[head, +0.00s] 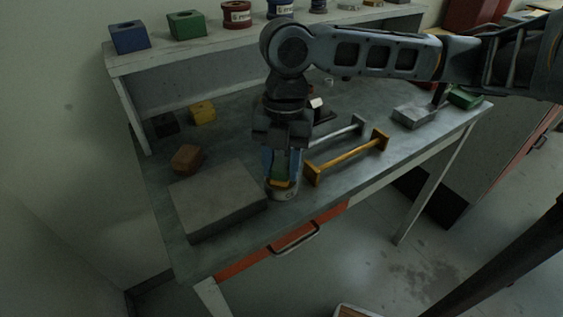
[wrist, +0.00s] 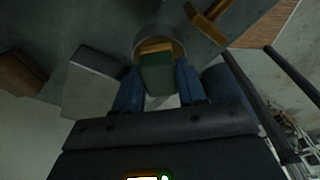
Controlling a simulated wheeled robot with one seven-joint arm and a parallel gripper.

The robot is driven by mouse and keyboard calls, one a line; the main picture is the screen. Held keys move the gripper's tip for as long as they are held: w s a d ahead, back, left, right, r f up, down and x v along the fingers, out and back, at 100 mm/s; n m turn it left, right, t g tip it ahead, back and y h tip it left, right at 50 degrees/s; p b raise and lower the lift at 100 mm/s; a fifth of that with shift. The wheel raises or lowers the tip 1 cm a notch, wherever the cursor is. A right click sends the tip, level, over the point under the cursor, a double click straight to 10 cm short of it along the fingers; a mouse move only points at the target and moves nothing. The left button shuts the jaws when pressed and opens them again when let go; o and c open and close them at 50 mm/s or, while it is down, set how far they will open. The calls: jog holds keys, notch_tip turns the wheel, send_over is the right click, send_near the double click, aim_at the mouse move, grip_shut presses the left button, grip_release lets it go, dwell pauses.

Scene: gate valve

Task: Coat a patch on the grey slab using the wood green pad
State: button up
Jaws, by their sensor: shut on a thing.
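The grey slab (head: 215,200) lies flat at the front left of the bench; part of it also shows in the wrist view (wrist: 90,90). My gripper (head: 281,172) points straight down just right of the slab. It is shut on the wood green pad (wrist: 157,75), whose green and orange-tan faces show between the blue fingers. The pad's lower end is at the mouth of a round grey pot (head: 284,194), which also shows in the wrist view (wrist: 177,45). Whether the pad touches the inside of the pot is hidden.
A yellow-orange bar with end blocks (head: 348,158) lies right of the pot, with a silver bar (head: 340,133) behind. Brown (head: 187,158), black (head: 165,123) and yellow (head: 203,113) blocks sit behind the slab. A shelf (head: 230,45) runs along the back.

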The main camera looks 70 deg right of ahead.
aim_at(281, 163)
dwell(0.3)
jog(key=shift+r+p, duration=2.75)
jog(key=shift+r, duration=0.7)
